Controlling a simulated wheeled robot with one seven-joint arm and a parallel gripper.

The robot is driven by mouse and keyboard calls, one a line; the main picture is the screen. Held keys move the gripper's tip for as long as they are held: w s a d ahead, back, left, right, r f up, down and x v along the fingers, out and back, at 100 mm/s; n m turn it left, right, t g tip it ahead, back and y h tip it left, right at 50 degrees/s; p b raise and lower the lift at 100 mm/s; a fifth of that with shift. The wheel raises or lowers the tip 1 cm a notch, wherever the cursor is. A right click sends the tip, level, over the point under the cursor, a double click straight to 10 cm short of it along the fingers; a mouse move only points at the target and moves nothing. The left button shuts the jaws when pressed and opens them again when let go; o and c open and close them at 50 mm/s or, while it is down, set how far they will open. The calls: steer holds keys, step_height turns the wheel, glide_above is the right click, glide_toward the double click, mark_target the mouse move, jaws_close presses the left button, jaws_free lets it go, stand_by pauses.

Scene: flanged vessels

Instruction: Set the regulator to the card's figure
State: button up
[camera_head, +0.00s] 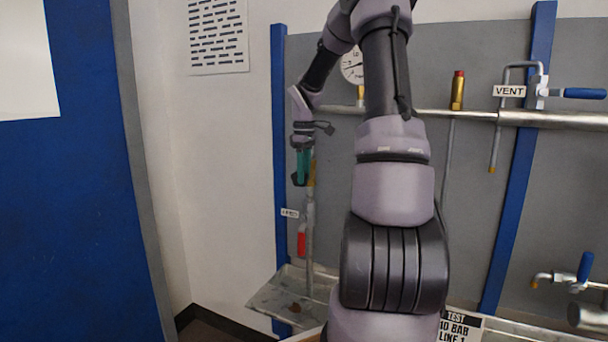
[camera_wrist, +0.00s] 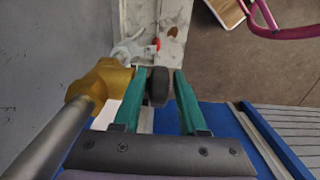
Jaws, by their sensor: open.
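The card (camera_head: 460,328) at the bottom right of the head view reads "TEST 10 BAR LINE 1". My gripper (camera_head: 302,180) is at the upright pipe at the left of the panel, beside a brass fitting (camera_head: 312,172). The wrist view shows the brass regulator body (camera_wrist: 98,80) on a grey pipe. A dark round knob (camera_wrist: 158,90) lies between the green fingers of my open gripper (camera_wrist: 160,72). A gap shows on the knob's right; contact on its left is unclear. The gauge (camera_head: 350,66) is partly hidden by my arm, its reading too small to tell.
A red handle (camera_head: 302,243) hangs below a small label (camera_head: 290,213). A metal tray (camera_head: 270,298) lies beneath. A VENT-labelled (camera_head: 508,91) valve with a blue handle (camera_head: 584,93) and a brass relief fitting (camera_head: 457,92) are at the right. A blue door (camera_head: 75,200) stands left.

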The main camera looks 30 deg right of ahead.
mark_target(307, 183)
jaws_close()
stand_by(0.3)
steer(key=t, duration=0.1)
steer(key=t+y, duration=0.1)
steer(key=y, duration=0.1)
steer(key=shift+s+d+f+t, duration=0.25)
steer(key=shift+d+f+t, duration=0.05)
steer(key=shift+d+t, duration=0.1)
steer(key=t+y, duration=0.2)
steer(key=t, duration=0.1)
steer(key=shift+s+d+f, duration=0.1)
steer(key=shift+s+f, duration=0.05)
steer(key=shift+f, duration=0.25)
steer(key=t+y, duration=0.1)
steer(key=f+t+y, duration=0.1)
steer(key=t+y, duration=0.1)
steer(key=shift+f+t+y, duration=0.25)
steer(key=shift+t+y, duration=0.85)
steer(key=shift+t, duration=0.3)
steer(key=shift+a+f+t, duration=0.15)
steer(key=shift+a+t, duration=0.05)
steer(key=shift+t, duration=0.1)
